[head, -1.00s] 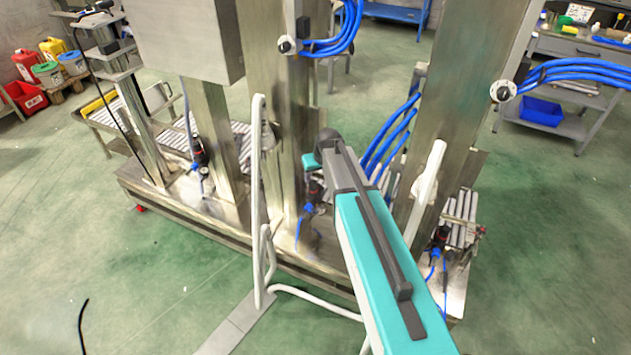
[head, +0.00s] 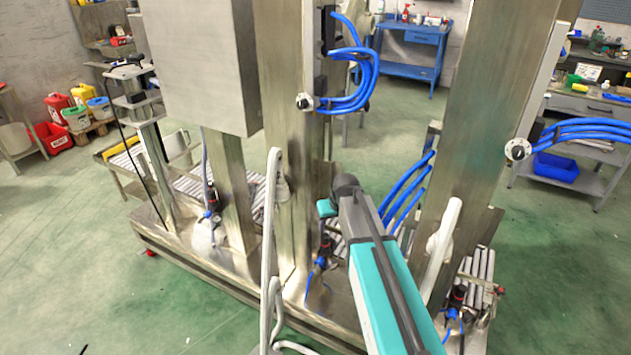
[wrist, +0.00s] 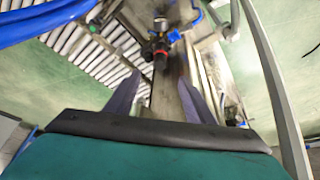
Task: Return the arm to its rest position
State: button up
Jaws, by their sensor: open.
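My teal and grey arm (head: 378,275) reaches forward from the bottom of the head view, between two steel columns. Its dark wrist end is near the right-hand base of the machine. My gripper (wrist: 158,75) shows in the wrist view with its two dark fingers apart and nothing between them. Beyond the fingers is a black and red valve fitting (wrist: 159,45) on the steel machine; contact is not visible. The fingers cannot be made out in the head view.
White lance-like handles stand left (head: 270,225) and right (head: 444,245) of my arm. Blue hoses (head: 405,185) hang close to its right. Steel columns (head: 497,110) rise on both sides. Green floor (head: 70,240) is clear at left.

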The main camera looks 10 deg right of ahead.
jog(key=s+a+f+g, duration=0.1)
jog(key=s+f+g, duration=0.4)
jog(key=s+f, duration=1.75)
jog(key=s+f+m+g, duration=0.1)
jog(key=s+f, duration=0.3)
jog(key=s, duration=0.9)
jog(key=s+f+g, duration=0.4)
jog(key=s+f, duration=0.1)
jog(key=s, duration=0.9)
jog(key=shift+s+d+f+m+h, duration=0.2)
jog(key=shift+f+m+h, duration=0.1)
jog(key=shift+m, duration=0.1)
jog(key=shift+w, duration=0.1)
